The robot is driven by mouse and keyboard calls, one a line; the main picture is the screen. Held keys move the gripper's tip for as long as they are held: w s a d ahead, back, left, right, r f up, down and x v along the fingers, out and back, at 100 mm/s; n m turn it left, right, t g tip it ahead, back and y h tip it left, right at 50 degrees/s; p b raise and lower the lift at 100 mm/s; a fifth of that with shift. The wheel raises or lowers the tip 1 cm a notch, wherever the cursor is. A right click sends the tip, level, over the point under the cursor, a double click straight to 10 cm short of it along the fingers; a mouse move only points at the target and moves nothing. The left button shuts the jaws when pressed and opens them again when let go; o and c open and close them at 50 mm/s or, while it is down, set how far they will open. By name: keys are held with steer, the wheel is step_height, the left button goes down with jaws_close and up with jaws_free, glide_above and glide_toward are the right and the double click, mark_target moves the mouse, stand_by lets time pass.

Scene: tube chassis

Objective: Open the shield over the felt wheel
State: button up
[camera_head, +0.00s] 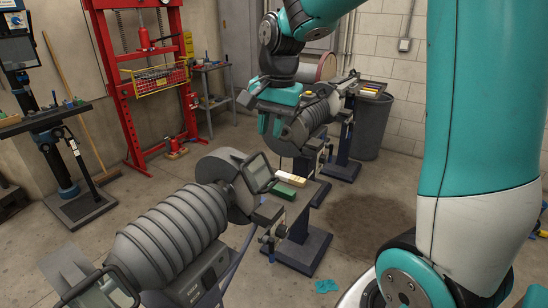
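My gripper (270,125), teal, hangs from my arm with its fingers pointing down. It is in front of the far grey ribbed grinding machine (305,122) in the picture and overlaps its left end. I cannot tell whether it touches the machine or how far apart its fingers are. A pale round wheel with a reddish rim (326,67), possibly the felt wheel, shows behind my wrist at the far machine's upper end. My wrist partly hides that area, and I cannot make out its shield clearly.
A nearer ribbed machine (175,235) carries framed clear shields (258,172) at its ends. Green and pale blocks (288,185) lie between the machines. A red press frame (115,85) stands at back left, a dark bin (373,125) behind. Floor at right centre is open, with a stain.

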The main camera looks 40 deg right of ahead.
mark_target(274, 183)
steer(key=w+d+m, duration=0.1)
steer(key=d+m, duration=0.2)
steer(key=d, duration=0.1)
steer(key=f, duration=0.5)
steer(key=w+f+p, duration=0.1)
steer(key=f, duration=0.5)
steer(key=w+a+f+p, duration=0.1)
steer(key=f, duration=0.4)
steer(key=shift+f, duration=0.15)
jaws_close()
steer(key=shift+s+d, duration=0.1)
